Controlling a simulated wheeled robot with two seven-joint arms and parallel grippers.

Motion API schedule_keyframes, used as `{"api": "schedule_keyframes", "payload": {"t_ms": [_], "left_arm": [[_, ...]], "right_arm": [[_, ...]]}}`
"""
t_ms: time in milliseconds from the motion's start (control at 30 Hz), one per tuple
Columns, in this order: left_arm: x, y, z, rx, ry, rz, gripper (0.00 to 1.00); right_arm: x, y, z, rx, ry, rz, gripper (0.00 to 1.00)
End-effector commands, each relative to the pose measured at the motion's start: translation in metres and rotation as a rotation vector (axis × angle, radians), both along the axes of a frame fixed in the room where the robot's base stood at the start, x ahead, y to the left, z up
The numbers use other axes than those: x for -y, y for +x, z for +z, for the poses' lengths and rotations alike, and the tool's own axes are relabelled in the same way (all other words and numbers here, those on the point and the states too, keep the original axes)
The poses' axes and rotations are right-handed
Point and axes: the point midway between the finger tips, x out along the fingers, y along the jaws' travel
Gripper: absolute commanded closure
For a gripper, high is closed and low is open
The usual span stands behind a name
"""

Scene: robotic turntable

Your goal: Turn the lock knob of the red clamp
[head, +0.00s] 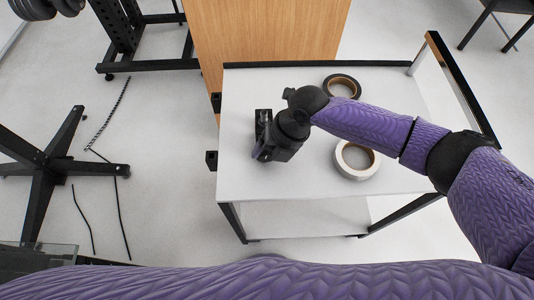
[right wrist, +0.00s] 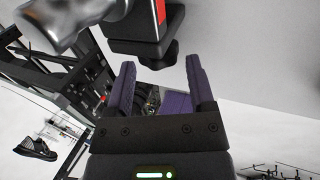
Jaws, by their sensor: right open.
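My right gripper (head: 261,140) is over the left part of the white cart top in the head view. In the right wrist view its two purple fingers (right wrist: 160,67) stand apart with nothing held between them. A black part with a red strip (right wrist: 160,12), which looks like part of the red clamp, shows at the top of that view. A dark rounded knob-like piece (right wrist: 157,55) on it lies at the gap between the fingertips; I cannot tell if they touch. I cannot make out the clamp in the head view. My left gripper is out of view.
The white cart top (head: 240,185) carries a black tape roll (head: 342,80) at the back and a white tape roll (head: 343,167) below my right forearm. A wooden panel (head: 262,30) stands behind. Black stands (head: 50,165) and cables are on the floor at left.

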Motion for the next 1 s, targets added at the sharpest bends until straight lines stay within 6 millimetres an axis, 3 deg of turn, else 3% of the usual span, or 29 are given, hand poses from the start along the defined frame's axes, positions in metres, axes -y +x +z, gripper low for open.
{"api": "schedule_keyframes", "payload": {"t_ms": [133, 400, 733, 1000], "left_arm": [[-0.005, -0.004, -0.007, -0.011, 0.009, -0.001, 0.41], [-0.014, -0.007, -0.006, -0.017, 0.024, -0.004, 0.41], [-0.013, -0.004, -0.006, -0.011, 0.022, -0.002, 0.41], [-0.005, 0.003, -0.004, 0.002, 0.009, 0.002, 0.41]], "right_arm": [[-0.006, 0.0, -0.017, -0.001, 0.0, -0.001, 0.31], [-0.007, 0.0, -0.018, 0.001, 0.0, -0.001, 0.31], [-0.007, 0.0, -0.018, 0.002, 0.0, -0.002, 1.0], [-0.008, 0.0, -0.016, 0.003, -0.032, 0.001, 1.0]]}}
